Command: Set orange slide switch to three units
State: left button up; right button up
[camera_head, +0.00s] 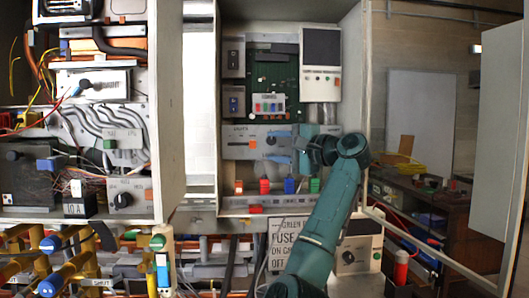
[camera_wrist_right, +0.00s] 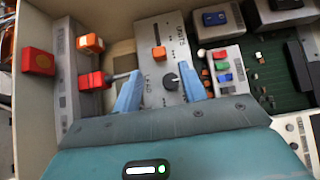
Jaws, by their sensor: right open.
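The orange slide switch (camera_head: 252,144) sits on a grey panel (camera_head: 232,150) in the middle of the open cabinet. In the right wrist view the orange switch (camera_wrist_right: 159,53) shows on the same panel, beyond the fingertips, with lettering that looks like "UNITS" beside it. A dark round knob (camera_wrist_right: 170,80) is on the panel nearer the gripper. My right gripper (camera_head: 279,147) is in front of the panel, to the right of the switch. Its blue fingers (camera_wrist_right: 161,90) are open with nothing held between them. The slide's exact setting is too small to read. My left gripper is not in view.
Red (camera_head: 264,186), blue and green blocks line a ledge below the panel. In the wrist view a red block (camera_wrist_right: 92,81) is close to the left finger. A board with small coloured switches (camera_head: 269,105) is above. Cabinet walls stand on both sides.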

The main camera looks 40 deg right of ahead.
jog(key=b+v, duration=0.1)
jog(key=v, duration=0.5)
jog(key=shift+s, duration=0.35)
jog(key=shift+d+f, duration=0.1)
